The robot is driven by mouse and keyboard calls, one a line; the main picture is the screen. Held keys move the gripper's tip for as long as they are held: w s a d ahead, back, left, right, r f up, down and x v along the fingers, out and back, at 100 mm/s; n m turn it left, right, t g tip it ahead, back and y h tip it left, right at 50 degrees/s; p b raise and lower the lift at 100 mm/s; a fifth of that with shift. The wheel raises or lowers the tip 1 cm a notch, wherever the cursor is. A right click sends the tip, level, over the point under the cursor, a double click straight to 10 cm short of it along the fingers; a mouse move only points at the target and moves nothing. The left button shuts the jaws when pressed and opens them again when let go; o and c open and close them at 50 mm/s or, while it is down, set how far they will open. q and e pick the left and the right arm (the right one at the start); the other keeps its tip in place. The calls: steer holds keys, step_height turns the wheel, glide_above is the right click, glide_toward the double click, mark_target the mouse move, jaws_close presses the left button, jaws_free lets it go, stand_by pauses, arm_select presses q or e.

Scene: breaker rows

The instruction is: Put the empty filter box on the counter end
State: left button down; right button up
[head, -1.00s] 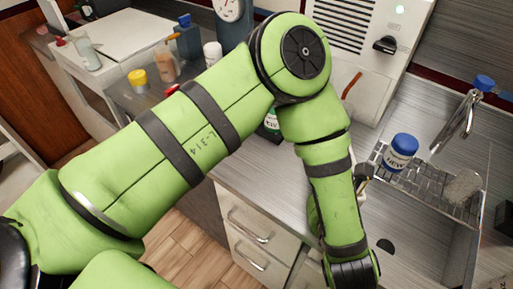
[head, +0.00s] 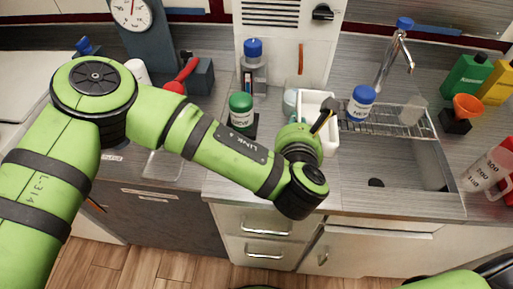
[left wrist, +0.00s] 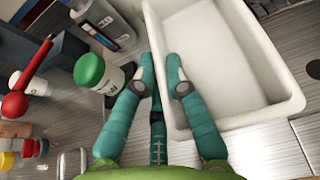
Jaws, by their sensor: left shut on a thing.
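The empty filter box (head: 306,104), a white open-topped box, is at the counter just left of the sink rack, below the white wall unit. I cannot tell whether its base touches the counter. In the left wrist view the white box (left wrist: 210,60) is empty inside. My left gripper (left wrist: 160,75) is shut on its near-left wall, one finger on each side. In the head view my left gripper (head: 324,122) is partly hidden by its own wrist. My right gripper is out of view; only a bit of that arm shows at the bottom right.
A green-capped bottle (head: 241,112) stands close left of the box, with a blue-capped bottle (head: 253,66) behind. A blue-lidded jar (head: 360,104) stands on the sink rack (head: 385,124) at right. The faucet (head: 390,55) rises behind. Bare counter (head: 230,180) lies in front.

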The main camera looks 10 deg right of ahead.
arm_select(q)
steer(key=a+f, duration=0.1)
steer(key=a, duration=0.1)
steer(key=a+f+p, duration=0.1)
steer(key=a+f, duration=0.1)
steer(key=a, duration=0.1)
steer(key=a+f, duration=0.1)
steer(key=a, duration=0.2)
steer(key=shift+w+f+p, duration=0.25)
steer(key=shift+w+p, duration=0.1)
steer(key=shift+a+f, duration=0.15)
steer(key=shift+f, duration=0.1)
step_height(320, 180, down, 3)
steer(key=shift+f+p, duration=0.15)
steer(key=shift+p, duration=0.2)
steer(key=shift+f, duration=0.3)
steer(key=shift+f, duration=0.15)
steer(key=c, duration=1.3)
jaws_free()
